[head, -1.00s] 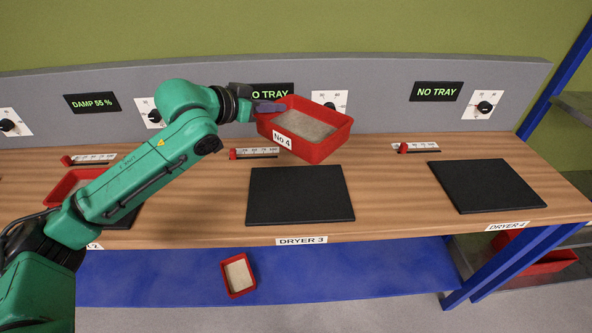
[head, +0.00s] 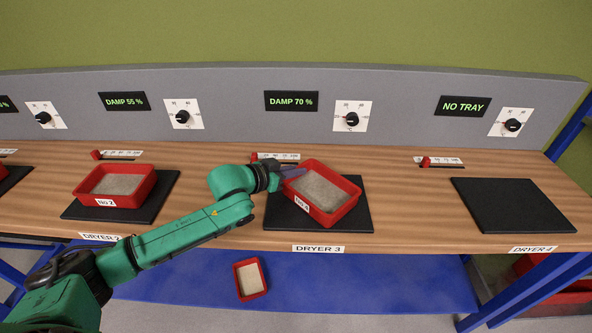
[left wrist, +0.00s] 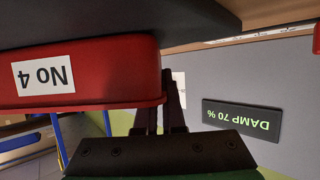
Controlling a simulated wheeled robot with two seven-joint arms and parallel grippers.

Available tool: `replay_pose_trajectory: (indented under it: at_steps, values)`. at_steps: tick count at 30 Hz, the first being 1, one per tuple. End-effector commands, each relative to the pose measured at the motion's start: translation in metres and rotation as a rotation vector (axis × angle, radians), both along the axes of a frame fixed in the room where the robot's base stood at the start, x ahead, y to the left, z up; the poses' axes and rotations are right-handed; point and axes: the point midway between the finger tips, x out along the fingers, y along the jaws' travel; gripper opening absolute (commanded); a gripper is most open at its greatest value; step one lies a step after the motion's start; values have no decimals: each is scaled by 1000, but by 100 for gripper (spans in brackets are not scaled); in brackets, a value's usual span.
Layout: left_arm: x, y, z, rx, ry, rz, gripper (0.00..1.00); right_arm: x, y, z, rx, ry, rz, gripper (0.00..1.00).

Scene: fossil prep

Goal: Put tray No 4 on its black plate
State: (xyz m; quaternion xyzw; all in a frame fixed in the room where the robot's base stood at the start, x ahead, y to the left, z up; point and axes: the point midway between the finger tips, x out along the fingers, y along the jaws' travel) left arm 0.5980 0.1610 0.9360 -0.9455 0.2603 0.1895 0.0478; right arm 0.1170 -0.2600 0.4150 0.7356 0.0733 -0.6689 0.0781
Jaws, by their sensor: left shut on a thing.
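Tray No 4 (head: 322,190), red with pale grainy contents and a white label, rests a little turned on the black plate (head: 356,217) labelled DRYER 3. My left gripper (head: 287,174) is at the tray's left rim, shut on it. In the left wrist view, which is upside down, the tray (left wrist: 110,75) shows its No 4 label, its base against the black plate (left wrist: 215,15). The black plate (head: 513,206) at DRYER 4 is empty. My right gripper is out of view.
Tray No 2 (head: 115,186) sits on the plate to the left. A display (head: 291,101) above DRYER 3 reads DAMP 70 %; the one at DRYER 4 (head: 463,106) reads NO TRAY. A small red tray (head: 250,279) lies on the blue lower shelf.

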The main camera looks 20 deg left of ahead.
Motion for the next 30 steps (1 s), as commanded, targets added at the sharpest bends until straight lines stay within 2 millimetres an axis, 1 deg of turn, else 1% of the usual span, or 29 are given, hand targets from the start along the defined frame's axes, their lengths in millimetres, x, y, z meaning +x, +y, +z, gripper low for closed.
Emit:
replay_pose_trajectory:
  at_steps: [1,2,3,14,17,22,25,27,30]
  values:
    - [0,0,-1,1,1,0,18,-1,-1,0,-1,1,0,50]
    - [0,0,-1,1,1,0,29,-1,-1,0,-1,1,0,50]
    - [0,0,-1,1,1,0,36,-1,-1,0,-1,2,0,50]
    - [-1,2,1,1,2,1,36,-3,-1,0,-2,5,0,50]
    - [-10,8,4,3,2,3,36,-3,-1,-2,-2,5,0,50]
    - [-36,24,14,6,4,4,36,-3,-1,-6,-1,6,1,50]
    - [-51,30,22,8,6,-2,36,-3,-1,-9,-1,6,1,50]
    - [-57,39,23,4,4,9,36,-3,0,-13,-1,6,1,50]
    - [-68,43,29,6,5,5,36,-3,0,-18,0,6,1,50]
